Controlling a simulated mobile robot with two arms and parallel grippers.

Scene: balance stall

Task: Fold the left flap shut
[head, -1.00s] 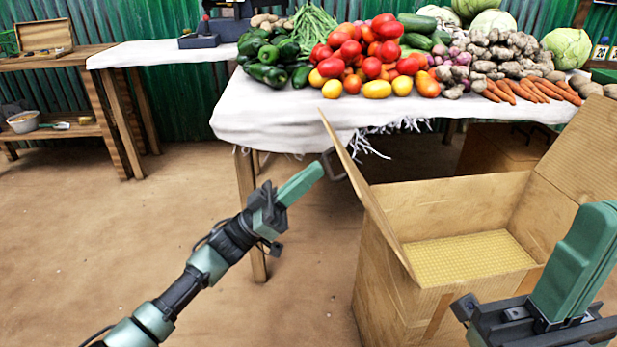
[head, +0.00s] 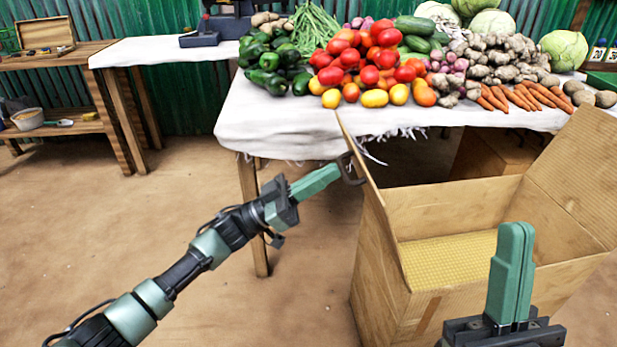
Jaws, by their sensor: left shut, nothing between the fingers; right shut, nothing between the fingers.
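The cardboard box (head: 470,192) stands open on the ground, with a yellowish textured surface (head: 450,259) inside. Its left flap (head: 366,180) stands steeply up, tilted a little outward to the left. Its right flap (head: 582,172) is also raised. My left gripper (head: 338,171) is shut and empty, its tips beside the outer face of the left flap; I cannot tell whether they touch it. My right gripper (head: 513,228) is shut and empty, pointing up in front of the box's near side and hiding part of it.
A table with a white cloth (head: 270,128) stands behind the box, loaded with tomatoes (head: 370,60), peppers (head: 275,70), carrots (head: 520,97) and other vegetables. A wooden side table (head: 60,62) stands at the far left. The ground to the left is clear.

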